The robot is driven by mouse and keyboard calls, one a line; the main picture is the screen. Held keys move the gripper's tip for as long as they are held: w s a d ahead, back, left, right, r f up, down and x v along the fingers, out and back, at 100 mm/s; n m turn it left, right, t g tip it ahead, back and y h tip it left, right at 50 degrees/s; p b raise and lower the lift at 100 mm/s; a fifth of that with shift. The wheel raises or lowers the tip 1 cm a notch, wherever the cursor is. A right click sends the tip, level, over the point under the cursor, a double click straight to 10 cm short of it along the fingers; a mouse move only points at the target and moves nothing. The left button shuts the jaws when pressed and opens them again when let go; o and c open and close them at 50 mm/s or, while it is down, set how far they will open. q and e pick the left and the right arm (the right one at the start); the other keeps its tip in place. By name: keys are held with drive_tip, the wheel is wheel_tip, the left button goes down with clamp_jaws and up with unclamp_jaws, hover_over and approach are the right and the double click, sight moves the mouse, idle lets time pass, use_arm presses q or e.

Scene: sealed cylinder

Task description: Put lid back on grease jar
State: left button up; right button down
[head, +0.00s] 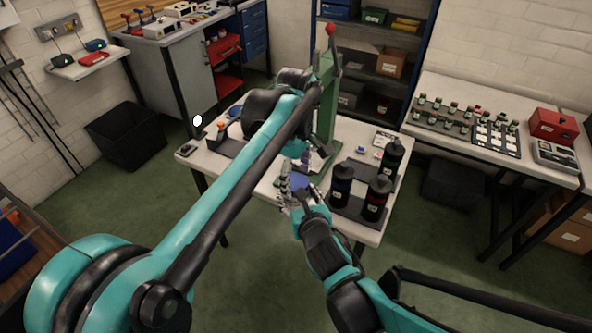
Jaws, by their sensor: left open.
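My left gripper (297,172) is open over the middle of the white work table, small in the head view and partly hidden by my own arm. My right gripper (305,199) is close in front of it, at the table's near side; its jaws are too small to read. A blue patch (300,184) shows between the two grippers; I cannot tell what it is. I cannot make out the grease jar or its lid with certainty. A small blue and white item (361,150) lies on the table to the right of the green press.
The green press (327,110) with a red knob stands at the table's back. Several black bottles (376,197) stand on a dark tray at the right. A dark phone-like item (186,150) lies at the left edge. Side benches and a shelf stand beyond.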

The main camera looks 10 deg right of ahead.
use_arm(q)
drive_tip(key=c, duration=1.2)
drive_tip(key=m, duration=1)
drive_tip(key=shift+m, duration=0.4)
drive_tip(key=m, duration=0.4)
drive_tip(key=shift+m, duration=0.3)
drive_tip(key=m, duration=0.5)
drive_tip(key=shift+f+m, duration=0.1)
drive_tip(key=shift+m, duration=0.3)
drive_tip(key=o, duration=1.3)
drive_tip(key=shift+c, duration=0.2)
